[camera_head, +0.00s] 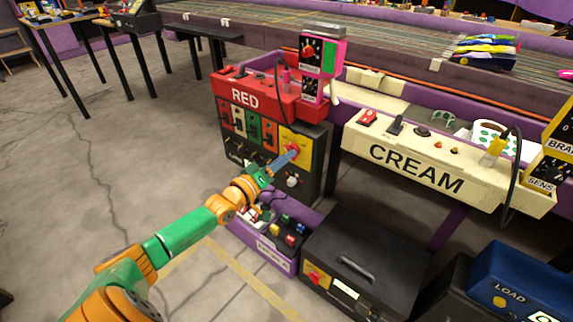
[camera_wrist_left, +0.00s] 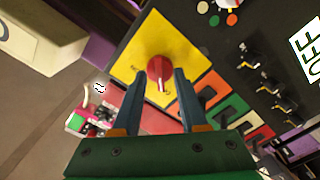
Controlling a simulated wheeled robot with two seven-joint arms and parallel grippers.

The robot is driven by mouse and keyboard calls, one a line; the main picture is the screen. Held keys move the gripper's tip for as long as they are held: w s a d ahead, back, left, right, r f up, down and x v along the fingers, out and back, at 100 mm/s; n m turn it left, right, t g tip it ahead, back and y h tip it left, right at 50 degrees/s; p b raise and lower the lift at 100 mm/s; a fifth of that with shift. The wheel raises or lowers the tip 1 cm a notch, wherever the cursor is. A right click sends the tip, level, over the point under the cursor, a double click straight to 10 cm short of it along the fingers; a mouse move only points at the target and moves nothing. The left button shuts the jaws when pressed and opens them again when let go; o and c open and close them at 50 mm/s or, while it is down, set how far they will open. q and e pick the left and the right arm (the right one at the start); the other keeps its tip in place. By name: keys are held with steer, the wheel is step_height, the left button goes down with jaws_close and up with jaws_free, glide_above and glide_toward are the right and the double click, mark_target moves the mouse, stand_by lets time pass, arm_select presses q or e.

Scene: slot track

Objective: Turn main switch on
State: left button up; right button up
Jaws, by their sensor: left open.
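A red rotary knob (camera_head: 293,148) sits on a yellow plate (camera_head: 287,134) at the right side of the black panel under the red box marked RED. In the left wrist view the knob (camera_wrist_left: 160,69) has a pale pointer line, and the yellow plate (camera_wrist_left: 183,42) bears small lettering I cannot read. My left gripper (camera_head: 285,158) reaches the knob from the left. In the wrist view its blue fingers (camera_wrist_left: 157,88) are open, with the tips on either side of the knob. Whether they touch it I cannot tell. My right gripper is not in view.
A white knob (camera_head: 292,181) is just below the yellow plate. Orange and green switch plates (camera_head: 247,127) line the panel to its left. A purple-edged tray (camera_head: 275,254) and a black case (camera_head: 365,257) stand below. The cream console (camera_head: 440,160) is to the right. Open floor lies left.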

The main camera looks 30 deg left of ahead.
arm_select(q)
steer(key=shift+w, duration=0.35)
jaws_close()
